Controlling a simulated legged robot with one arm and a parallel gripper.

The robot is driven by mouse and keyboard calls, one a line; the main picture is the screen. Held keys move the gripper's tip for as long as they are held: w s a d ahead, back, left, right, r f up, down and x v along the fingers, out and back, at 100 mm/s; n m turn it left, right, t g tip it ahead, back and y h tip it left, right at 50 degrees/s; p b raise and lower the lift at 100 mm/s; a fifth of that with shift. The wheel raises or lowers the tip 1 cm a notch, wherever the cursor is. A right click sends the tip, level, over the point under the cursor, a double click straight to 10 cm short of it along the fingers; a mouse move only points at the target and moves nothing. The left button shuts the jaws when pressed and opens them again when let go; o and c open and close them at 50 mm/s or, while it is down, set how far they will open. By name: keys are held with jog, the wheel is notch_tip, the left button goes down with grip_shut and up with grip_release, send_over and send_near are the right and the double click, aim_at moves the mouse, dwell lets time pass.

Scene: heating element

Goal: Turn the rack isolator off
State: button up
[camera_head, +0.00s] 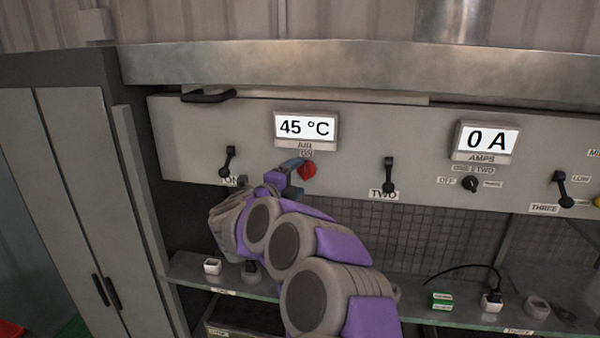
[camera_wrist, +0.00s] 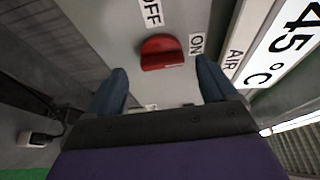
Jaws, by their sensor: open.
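The rack isolator is a red rotary knob (camera_head: 307,170) on the grey panel, below the 45 °C display. In the wrist view the red knob (camera_wrist: 162,50) has an OFF label (camera_wrist: 151,13) above it and an ON label (camera_wrist: 197,45) to its right. Its raised grip runs roughly left to right there, one end on the ON side. My gripper (camera_head: 291,170) is open and close to the knob in the head view. In the wrist view its two blue fingers stand wide apart, with the knob between and beyond them, apparently untouched.
Black lever switches stand left (camera_head: 228,160) and right (camera_head: 389,175) of the knob. The 45 °C display (camera_head: 306,127) is just above it. A 0 A display (camera_head: 486,139) is farther right. A shelf with small items (camera_head: 385,305) runs below.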

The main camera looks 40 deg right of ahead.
aim_at(306, 170)
jog(key=shift+x, duration=1.2)
jog(key=shift+c, duration=0.4)
jog(key=c, duration=1)
